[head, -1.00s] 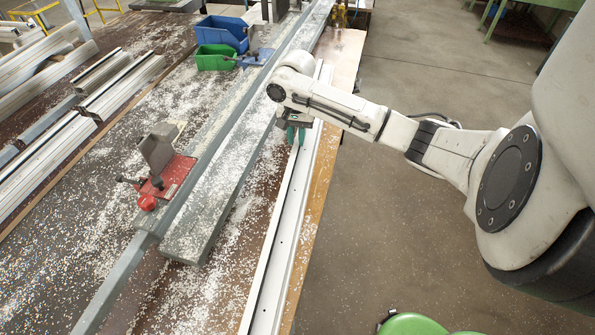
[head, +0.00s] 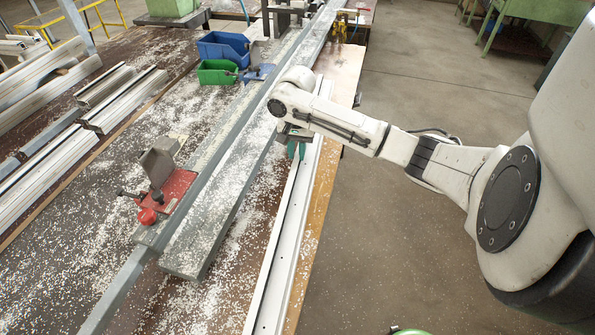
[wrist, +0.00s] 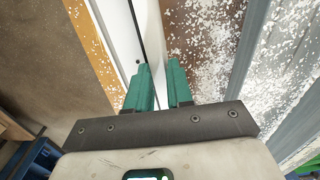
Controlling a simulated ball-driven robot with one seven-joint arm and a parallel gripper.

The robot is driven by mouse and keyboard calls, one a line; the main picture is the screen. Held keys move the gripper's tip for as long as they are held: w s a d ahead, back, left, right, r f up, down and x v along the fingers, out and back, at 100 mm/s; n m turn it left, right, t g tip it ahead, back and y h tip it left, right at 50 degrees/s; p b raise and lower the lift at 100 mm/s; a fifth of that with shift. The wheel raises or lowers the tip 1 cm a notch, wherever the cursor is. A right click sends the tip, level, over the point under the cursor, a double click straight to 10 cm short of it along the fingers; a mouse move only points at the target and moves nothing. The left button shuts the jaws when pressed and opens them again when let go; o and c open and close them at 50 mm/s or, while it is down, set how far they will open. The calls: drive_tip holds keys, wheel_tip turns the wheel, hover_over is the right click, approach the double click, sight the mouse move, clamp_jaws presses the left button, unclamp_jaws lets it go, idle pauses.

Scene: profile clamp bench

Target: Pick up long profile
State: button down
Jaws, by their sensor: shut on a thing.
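The long profile (head: 285,235) is a long white rail with a dark groove and small holes. It lies along the bench's right edge and runs under my gripper (head: 297,152). In the head view my gripper points down at its upper part, with green fingertips. In the wrist view the green fingers of my gripper (wrist: 161,75) are close together, shut on the thin upright edge of the white profile (wrist: 119,35). The profile appears to lie on the bench still. The exact contact at the fingertips is small and partly hidden.
A grey beam (head: 215,225) with white chips lies left of the profile. A red clamp (head: 176,190), a blue bin (head: 222,47) and a green bin (head: 217,73) stand further left. Metal profiles (head: 125,100) lie at the far left. Open floor is on the right.

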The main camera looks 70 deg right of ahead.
drive_tip(key=shift+r, duration=0.2)
drive_tip(key=shift+r, duration=0.5)
drive_tip(key=s+a+r+p, duration=0.1)
drive_tip(key=s+a+r, duration=0.6)
drive_tip(key=s+r, duration=0.4)
drive_tip(key=shift+s+a+r+p, duration=0.2)
drive_tip(key=shift+s+r+p, duration=0.1)
drive_tip(key=shift+s+r, duration=0.15)
